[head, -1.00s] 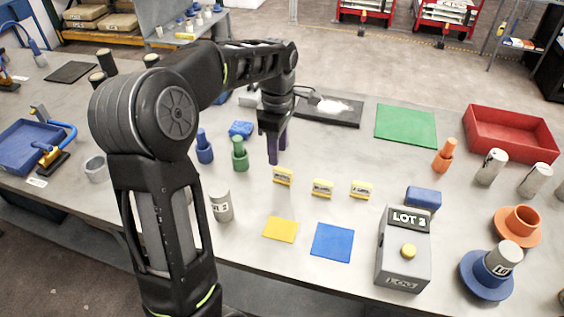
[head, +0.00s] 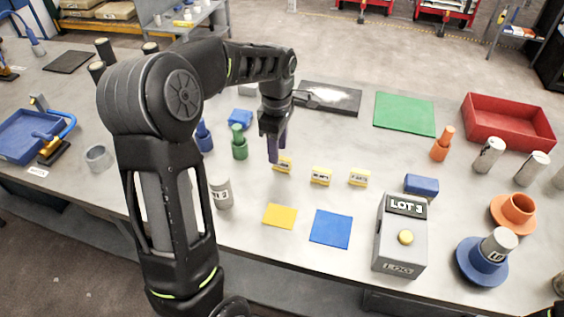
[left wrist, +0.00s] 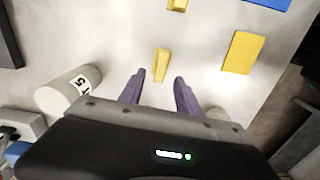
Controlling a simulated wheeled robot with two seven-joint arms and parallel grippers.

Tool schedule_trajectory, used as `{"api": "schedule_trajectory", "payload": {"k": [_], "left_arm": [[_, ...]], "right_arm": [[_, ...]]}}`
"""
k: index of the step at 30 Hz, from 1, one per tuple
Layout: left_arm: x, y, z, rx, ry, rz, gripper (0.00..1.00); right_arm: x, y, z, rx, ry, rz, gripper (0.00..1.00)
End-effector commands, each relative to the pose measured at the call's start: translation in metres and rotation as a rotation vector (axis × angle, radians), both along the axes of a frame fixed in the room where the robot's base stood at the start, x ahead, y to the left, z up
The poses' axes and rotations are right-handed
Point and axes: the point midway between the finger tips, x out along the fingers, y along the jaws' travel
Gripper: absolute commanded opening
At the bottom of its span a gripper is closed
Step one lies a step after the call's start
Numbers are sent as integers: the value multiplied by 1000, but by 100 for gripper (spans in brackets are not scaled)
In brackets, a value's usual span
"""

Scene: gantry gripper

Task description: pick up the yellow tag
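Several small yellow tags stand in a row on the grey table: a left tag (head: 284,166), a middle tag (head: 320,176) and a right tag (head: 358,177). My left gripper (head: 274,158) is at the left tag and partly covers it in the head view. In the left wrist view the purple fingers (left wrist: 159,78) are apart, with a yellow tag (left wrist: 161,63) just ahead of the gap between them. Nothing is held. Whether the fingertips reach past the tag's near end is hard to tell. My right gripper does not show clearly.
A yellow mat (head: 279,216) and a blue mat (head: 331,229) lie nearer the front edge. A grey LOT 3 box (head: 401,240) stands to the right. A labelled grey cylinder (left wrist: 68,90) is left of the fingers. Green (head: 239,148) and blue (head: 205,137) pegs stand left of the gripper.

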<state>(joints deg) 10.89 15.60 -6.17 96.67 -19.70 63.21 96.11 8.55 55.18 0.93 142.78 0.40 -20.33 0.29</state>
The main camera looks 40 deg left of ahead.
Motion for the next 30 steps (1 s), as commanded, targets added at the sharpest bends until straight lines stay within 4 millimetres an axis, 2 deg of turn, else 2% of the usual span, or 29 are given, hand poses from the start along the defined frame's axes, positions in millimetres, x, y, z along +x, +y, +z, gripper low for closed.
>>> {"api": "schedule_trajectory", "payload": {"k": [3,9,27,30], "left_arm": [[0,-1,-15,-2,6,-1,40],[1,-1,-39,-1,2,-1,40],[1,-1,-41,0,0,0,40],[1,-1,-41,0,0,0,33]], "right_arm": [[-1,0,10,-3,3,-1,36],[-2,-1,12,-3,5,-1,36],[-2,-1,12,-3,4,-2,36],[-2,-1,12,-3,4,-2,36]]}}
